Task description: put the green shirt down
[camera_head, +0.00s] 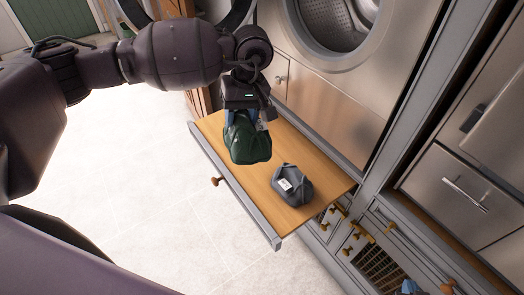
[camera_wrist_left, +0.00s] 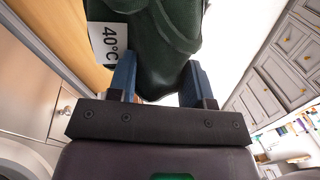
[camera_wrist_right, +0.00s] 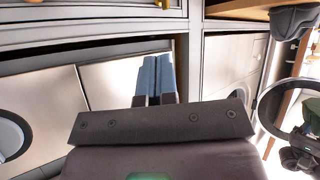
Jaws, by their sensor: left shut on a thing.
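The green shirt (camera_head: 247,138) is a dark green crumpled bundle in the head view. My left gripper (camera_head: 245,112) is shut on it from above and holds it over the far part of the pull-out wooden board (camera_head: 228,157). I cannot tell whether its underside touches the board. In the left wrist view the shirt (camera_wrist_left: 165,45) sits between the blue fingers and bears a white 40°C tag (camera_wrist_left: 104,43). My right gripper (camera_wrist_right: 152,80) shows in the right wrist view with its fingers together and nothing between them.
A dark grey folded garment (camera_head: 292,187) with a white label lies on the board's near right part. Bare wood shows between it and the shirt. A front-loading washer (camera_head: 335,22) stands behind. Drawers with brass knobs and a wire-fronted basket (camera_head: 380,268) are at lower right.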

